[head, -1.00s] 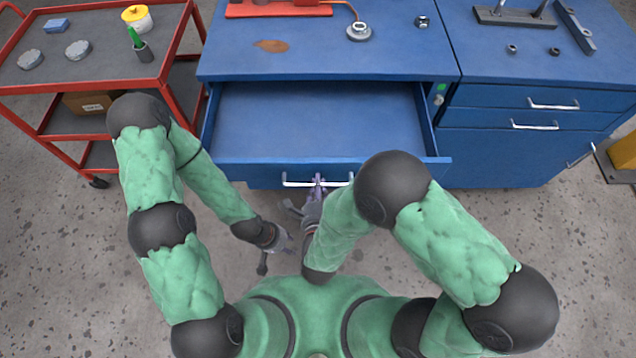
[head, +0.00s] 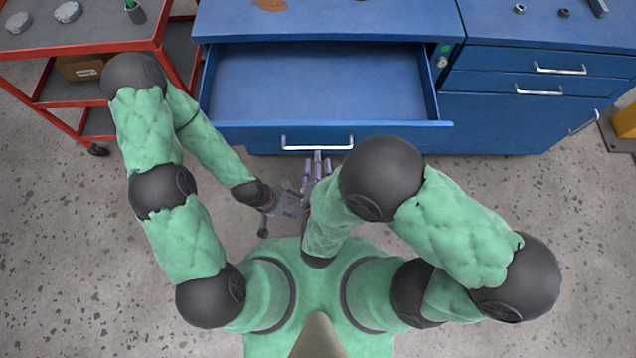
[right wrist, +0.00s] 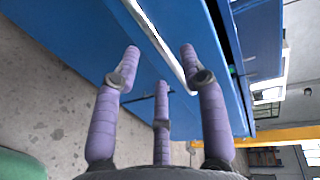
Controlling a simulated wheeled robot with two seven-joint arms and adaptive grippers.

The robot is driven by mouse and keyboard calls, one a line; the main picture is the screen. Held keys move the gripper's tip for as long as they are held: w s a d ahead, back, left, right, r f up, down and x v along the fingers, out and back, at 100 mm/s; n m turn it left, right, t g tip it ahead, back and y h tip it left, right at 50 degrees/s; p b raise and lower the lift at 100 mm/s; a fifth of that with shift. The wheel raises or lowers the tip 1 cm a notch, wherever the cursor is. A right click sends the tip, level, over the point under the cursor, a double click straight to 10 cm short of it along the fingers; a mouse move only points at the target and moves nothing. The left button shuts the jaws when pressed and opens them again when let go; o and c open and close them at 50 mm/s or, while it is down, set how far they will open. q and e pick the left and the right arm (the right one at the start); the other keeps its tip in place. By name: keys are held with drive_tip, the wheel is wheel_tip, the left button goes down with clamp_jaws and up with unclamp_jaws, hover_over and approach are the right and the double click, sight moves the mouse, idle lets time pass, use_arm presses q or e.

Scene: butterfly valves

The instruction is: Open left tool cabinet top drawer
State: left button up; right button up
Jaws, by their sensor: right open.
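The left tool cabinet (head: 400,22) is blue, and its top drawer (head: 320,80) stands pulled well out, its inside bare. The drawer's pale bar handle (head: 317,142) is on its front; in the right wrist view the handle (right wrist: 165,50) runs slantwise between the fingers. My right gripper (head: 318,158) is open just in front of the handle, its fingers spread and holding nothing; it also shows in the right wrist view (right wrist: 160,66). My left gripper (head: 283,208) is lower and to the left, away from the drawer, with spread fingers and nothing in them.
A second blue cabinet (head: 500,105) with shut drawers stands at the right. A red cart (head: 85,30) with grey shelves stands at the left. A yellow object (head: 625,122) is at the right edge. Bare concrete floor lies before the cabinets.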

drive_tip(key=s+r, duration=0.1)
drive_tip(key=s, duration=0.5)
drive_tip(key=shift+s+r, duration=0.15)
drive_tip(key=shift+s, duration=0.25)
idle(0.7)
drive_tip(key=w+d+f+n+g+y+p, duration=0.1)
drive_tip(key=w+f+n+g, duration=0.25)
drive_tip(key=f+g, duration=0.2)
drive_tip(key=w+f+n+g, duration=0.3)
drive_tip(key=f+n+g, duration=0.15)
drive_tip(key=f, duration=0.25)
drive_tip(key=s+d+f+n+g+y, duration=0.3)
drive_tip(key=s+d+f+n+g, duration=0.2)
drive_tip(key=d+f+n, duration=0.2)
drive_tip(key=shift+s+d+f+n+p, duration=0.35)
drive_tip(key=shift+d+f, duration=0.25)
drive_tip(key=shift+d, duration=0.3)
